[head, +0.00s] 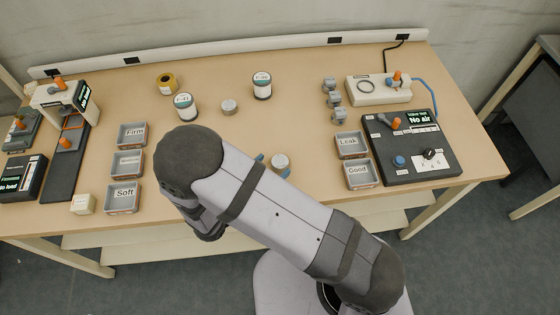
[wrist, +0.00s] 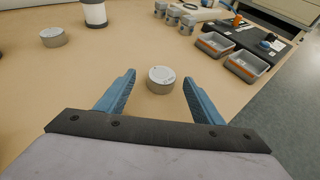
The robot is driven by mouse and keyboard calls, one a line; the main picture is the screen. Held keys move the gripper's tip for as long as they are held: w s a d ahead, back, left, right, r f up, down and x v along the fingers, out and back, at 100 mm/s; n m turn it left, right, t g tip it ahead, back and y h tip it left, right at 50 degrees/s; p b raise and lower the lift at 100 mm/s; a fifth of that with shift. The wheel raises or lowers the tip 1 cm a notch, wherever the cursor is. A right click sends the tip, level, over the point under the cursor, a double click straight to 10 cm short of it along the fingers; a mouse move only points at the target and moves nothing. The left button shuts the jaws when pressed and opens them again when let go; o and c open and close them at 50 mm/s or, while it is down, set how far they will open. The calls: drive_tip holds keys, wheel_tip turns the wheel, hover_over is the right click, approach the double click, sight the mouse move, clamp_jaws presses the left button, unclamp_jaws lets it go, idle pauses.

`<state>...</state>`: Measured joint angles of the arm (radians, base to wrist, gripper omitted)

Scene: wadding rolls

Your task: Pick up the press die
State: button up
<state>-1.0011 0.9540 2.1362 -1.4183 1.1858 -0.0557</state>
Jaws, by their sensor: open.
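A short grey cylinder with a pale marked top (head: 281,162), apparently the press die, stands on the table just beyond my arm in the head view. In the wrist view the same cylinder (wrist: 161,84) stands upright between and slightly ahead of my open fingers, with a gap on both sides. My gripper (wrist: 159,78) is open and empty. In the head view my arm hides most of it, and only bits of blue finger show beside the cylinder. A second similar short cylinder (head: 229,106) stands farther back; it also shows in the wrist view (wrist: 53,37).
White-and-dark rolls (head: 187,107) and (head: 262,86) and a yellow roll (head: 167,84) stand at the back. Trays marked Leak (head: 352,145) and Good (head: 360,175) sit beside a dark control panel (head: 412,150). Three marked trays (head: 131,135) stand left. The table around the cylinder is clear.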

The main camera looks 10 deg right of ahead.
sight(281, 160)
drive_tip(key=shift+d+p+x, duration=0.2)
drive_tip(key=shift+p+x, duration=0.8)
drive_tip(key=shift+x, duration=1.15)
drive_tip(key=shift+w+d+f, duration=0.2)
drive_tip(key=shift+w+d, duration=0.05)
drive_tip(key=shift+c, duration=0.5)
drive_tip(key=c, duration=1.3)
drive_tip(key=shift+r, duration=0.15)
drive_tip(key=shift+r+b, duration=0.6)
drive_tip(key=shift+r, duration=4.3)
